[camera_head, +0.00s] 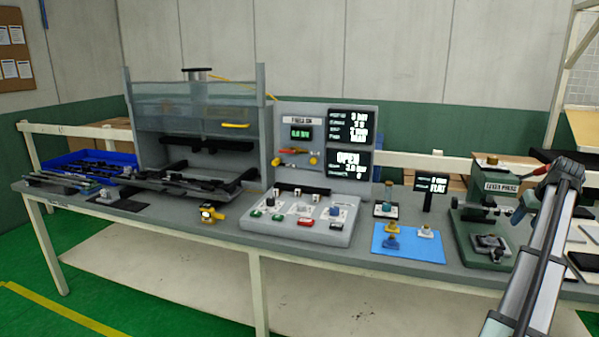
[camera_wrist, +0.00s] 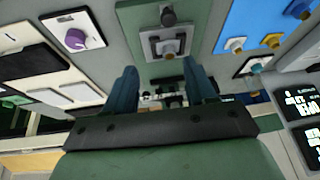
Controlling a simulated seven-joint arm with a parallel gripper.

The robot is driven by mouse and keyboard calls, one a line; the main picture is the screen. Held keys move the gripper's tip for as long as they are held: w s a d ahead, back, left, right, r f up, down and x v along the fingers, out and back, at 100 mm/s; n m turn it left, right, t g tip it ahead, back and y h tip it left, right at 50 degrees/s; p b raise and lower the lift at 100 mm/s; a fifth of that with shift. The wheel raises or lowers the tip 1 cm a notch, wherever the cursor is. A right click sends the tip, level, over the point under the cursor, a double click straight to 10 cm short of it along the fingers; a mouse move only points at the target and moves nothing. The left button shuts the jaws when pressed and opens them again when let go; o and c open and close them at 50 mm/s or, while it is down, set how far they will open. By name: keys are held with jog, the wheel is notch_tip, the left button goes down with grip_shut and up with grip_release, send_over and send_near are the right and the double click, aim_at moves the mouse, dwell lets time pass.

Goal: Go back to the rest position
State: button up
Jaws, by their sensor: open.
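My gripper (camera_wrist: 160,70) is open in the wrist view, with two dark blue fingers apart and nothing visible held between them. Beyond the fingers is the grey fixture (camera_wrist: 167,43) on the green base of the lever press. In the head view the green lever press (camera_head: 478,213) stands at the right of the bench. My arm (camera_head: 548,250) rises at the right and its upper end is beside the press's red-tipped lever (camera_head: 530,187). My fingers are not clear in the head view, and I cannot tell whether they touch the lever.
A blue bin (camera_head: 60,170) is at the far left. Dark and pale pads lie right of the press.

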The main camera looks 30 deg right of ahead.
jog(key=a+f+m+g, duration=0.1)
jog(key=a+f+m, duration=0.15)
jog(key=f, duration=0.35)
jog(key=s+a+f+m, duration=0.1)
jog(key=a+f, duration=0.3)
jog(key=f, duration=0.3)
jog(key=a+f+m+g, duration=0.1)
jog(key=a+f+m, duration=0.15)
jog(key=f, duration=0.35)
jog(key=w+a+f+n+g+y, duration=0.15)
jog(key=w+a+f, duration=0.25)
jog(key=a+f, duration=1.05)
jog(key=w+a+f+n+y, duration=0.1)
jog(key=w+a+f+n, duration=0.25)
jog(key=a+f, duration=1.05)
jog(key=s+a+f+n+g+y, duration=0.1)
jog(key=s+a+f+g, duration=0.1)
jog(key=a+f, duration=0.65)
jog(key=s+a+f+n+g+y, duration=0.1)
jog(key=s+a+f+n, duration=0.15)
jog(key=a, duration=1.15)
jog(key=s+a+f+n+g+h, duration=0.1)
jog(key=s+a+f, duration=0.3)
jog(key=a, duration=0.6)
jog(key=s+a+f+n+g, duration=0.3)
jog(key=s+a+f+n, duration=0.1)
jog(key=s+a, duration=0.5)
jog(key=shift+a+h, duration=0.35)
jog(key=shift+a, duration=0.25)
